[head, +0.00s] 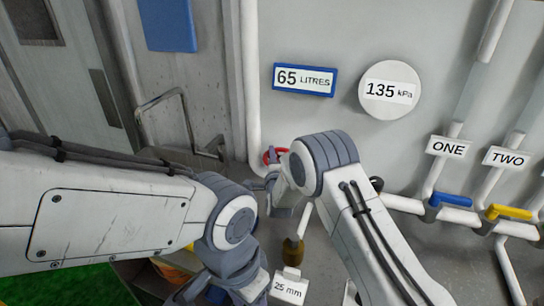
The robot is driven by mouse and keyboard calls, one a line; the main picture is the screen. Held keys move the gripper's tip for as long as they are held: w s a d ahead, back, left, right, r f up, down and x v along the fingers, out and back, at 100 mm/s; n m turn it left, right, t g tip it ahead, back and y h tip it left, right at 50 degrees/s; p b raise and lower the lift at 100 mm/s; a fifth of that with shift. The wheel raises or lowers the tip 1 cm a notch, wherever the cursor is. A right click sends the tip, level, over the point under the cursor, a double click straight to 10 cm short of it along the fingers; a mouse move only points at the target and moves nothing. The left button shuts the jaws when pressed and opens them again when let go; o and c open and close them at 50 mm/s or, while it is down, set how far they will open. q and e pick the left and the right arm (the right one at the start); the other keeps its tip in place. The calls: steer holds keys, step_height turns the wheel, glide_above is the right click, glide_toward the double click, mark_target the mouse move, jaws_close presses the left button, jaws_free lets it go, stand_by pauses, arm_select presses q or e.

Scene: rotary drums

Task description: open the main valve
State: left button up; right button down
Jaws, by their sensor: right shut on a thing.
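A red valve handle (270,156) shows on the white pipework at the foot of the wall, in the middle of the head view. I take it to be the main valve; no label shows on it. My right gripper (268,184) is at the red handle and shut on it, with its wrist hiding most of the handle. How far the handle is turned cannot be told. My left gripper (228,292) is low in the view, at the bottom edge and apart from the handle. Its fingertips are not clear.
A blue lever (449,200) under label ONE and a yellow lever (508,212) under label TWO are at right. A 65 LITRES display (304,80) and a 135 kPa gauge (390,90) hang above. A 25 mm label (289,290) stands low in the middle.

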steer(key=y+b, duration=0.1)
steer(key=n+y+b, duration=0.1)
steer(key=b, duration=0.1)
steer(key=n+y+b, duration=0.1)
steer(key=y, duration=0.1)
steer(key=shift+s+f+g, duration=0.2)
steer(key=shift+s+g, duration=0.1)
steer(key=shift+g, duration=0.1)
steer(key=shift+s+a+r+n+g+y+b, duration=0.15)
steer(key=shift+n+g+y+b, duration=0.2)
steer(key=shift+n+y, duration=0.2)
steer(key=shift+s+a+r+n+g+y+b, duration=0.1)
steer(key=shift+n+g+y+b, duration=0.2)
steer(key=shift+n+y, duration=0.2)
steer(key=c, duration=0.8)
jaws_free()
steer(key=shift+o, duration=0.2)
